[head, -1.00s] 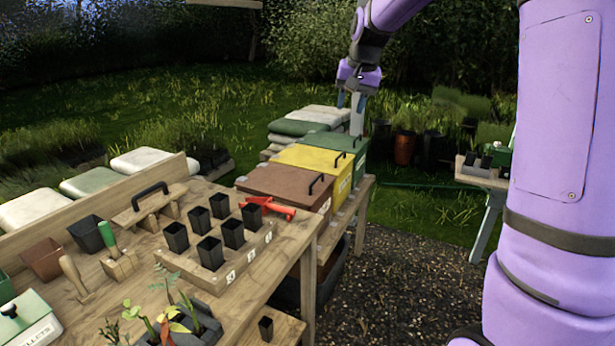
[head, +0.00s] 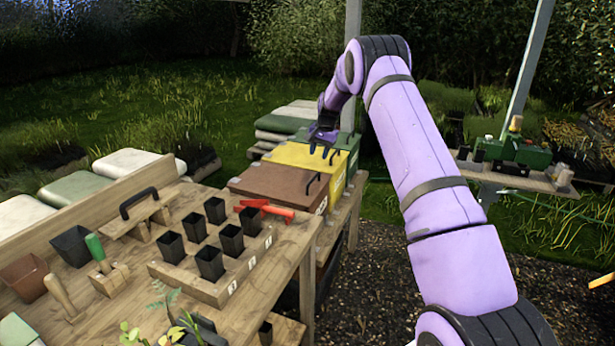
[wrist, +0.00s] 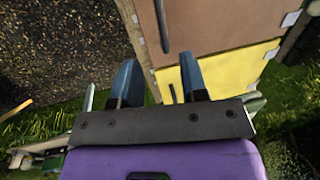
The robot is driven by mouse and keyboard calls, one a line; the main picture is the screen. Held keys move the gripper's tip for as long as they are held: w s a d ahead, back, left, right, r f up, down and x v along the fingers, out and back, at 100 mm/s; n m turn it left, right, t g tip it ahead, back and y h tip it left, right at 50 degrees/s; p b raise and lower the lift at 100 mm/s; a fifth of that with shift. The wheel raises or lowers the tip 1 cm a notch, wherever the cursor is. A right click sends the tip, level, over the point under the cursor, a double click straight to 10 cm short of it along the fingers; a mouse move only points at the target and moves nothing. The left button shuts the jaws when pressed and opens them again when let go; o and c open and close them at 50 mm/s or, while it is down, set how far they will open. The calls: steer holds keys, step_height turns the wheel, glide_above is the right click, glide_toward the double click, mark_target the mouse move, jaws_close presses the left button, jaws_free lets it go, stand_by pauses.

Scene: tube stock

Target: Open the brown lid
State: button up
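The brown lid (head: 270,185) is closed on the nearest of a row of bins beside the bench. Its dark bar handle (head: 312,185) is on its right side; the handle also shows in the wrist view (wrist: 161,25) against the brown lid (wrist: 205,30). My gripper (head: 322,152) is above the yellow lid (head: 303,157), just beyond the brown lid. In the wrist view its two blue fingers (wrist: 158,82) are apart with nothing between them. The brown handle lies ahead of the fingertips, apart from them.
A green-lidded bin (head: 345,140) stands behind the yellow one. Red tool parts (head: 265,209) lie on the bench near the brown lid. Several black pots (head: 210,262) sit in a wooden holder (head: 225,290). The gravel right of the bins is open ground.

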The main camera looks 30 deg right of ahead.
mark_target(313, 179)
steer(key=f, duration=0.3)
steer(key=w+f, duration=0.1)
steer(key=f, duration=0.3)
steer(key=w+a+f, duration=0.1)
steer(key=f, duration=0.3)
steer(key=shift+a, duration=0.1)
jaws_close()
